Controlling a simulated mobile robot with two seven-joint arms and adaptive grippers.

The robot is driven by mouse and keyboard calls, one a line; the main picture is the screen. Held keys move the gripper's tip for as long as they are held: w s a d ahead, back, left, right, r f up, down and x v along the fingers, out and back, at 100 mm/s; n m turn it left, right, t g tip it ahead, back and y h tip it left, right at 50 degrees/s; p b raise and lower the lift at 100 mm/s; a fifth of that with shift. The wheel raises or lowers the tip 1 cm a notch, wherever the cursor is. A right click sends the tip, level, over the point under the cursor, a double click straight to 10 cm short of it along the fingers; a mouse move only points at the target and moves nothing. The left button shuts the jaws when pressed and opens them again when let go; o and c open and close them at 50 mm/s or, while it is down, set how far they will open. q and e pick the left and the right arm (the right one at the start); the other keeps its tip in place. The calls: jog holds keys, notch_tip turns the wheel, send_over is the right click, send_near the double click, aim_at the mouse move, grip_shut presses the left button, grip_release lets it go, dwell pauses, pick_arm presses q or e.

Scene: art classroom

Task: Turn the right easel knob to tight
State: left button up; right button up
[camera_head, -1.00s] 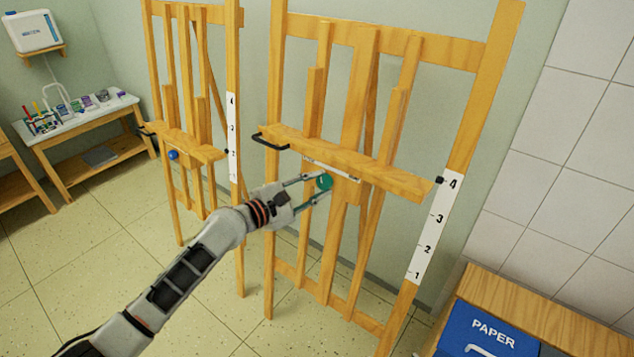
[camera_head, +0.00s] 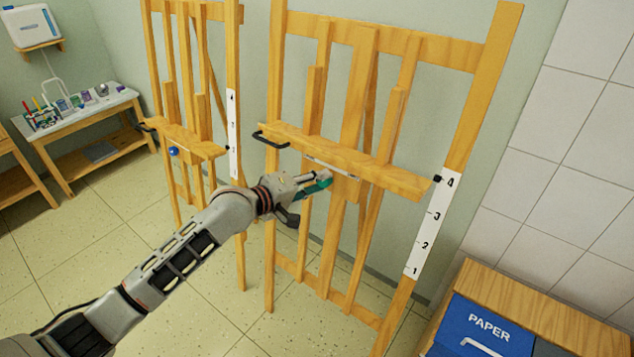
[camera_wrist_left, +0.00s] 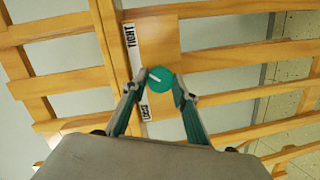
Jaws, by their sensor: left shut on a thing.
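The right easel (camera_head: 352,100) is a wooden frame with a shelf across its middle. Its round teal knob (camera_wrist_left: 160,80) has a white pointer line that slants to the upper left in the left wrist view. Beside the knob is a white strip (camera_wrist_left: 132,52) reading TIGHT at its upper end; the word at its lower end is partly hidden by a finger. My left gripper (camera_head: 322,181) is below the shelf, shut on the knob, with a finger on either side of it (camera_wrist_left: 162,83). In the head view the fingers largely cover the knob. My right gripper is out of view.
A second easel (camera_head: 200,140) with a blue knob (camera_head: 174,151) stands to the left. A blue PAPER bin (camera_head: 484,330) is in the wooden cabinet (camera_head: 540,305) at lower right. A black handle (camera_head: 270,141) sticks out at the shelf's left end. A supply table (camera_head: 75,130) is far left.

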pick_arm(q)
jog(key=m, duration=0.3)
jog(key=shift+y, duration=0.4)
dwell(0.4)
jog(key=o, duration=1.1)
jog(key=shift+d, duration=0.1)
jog(key=v, duration=1.2)
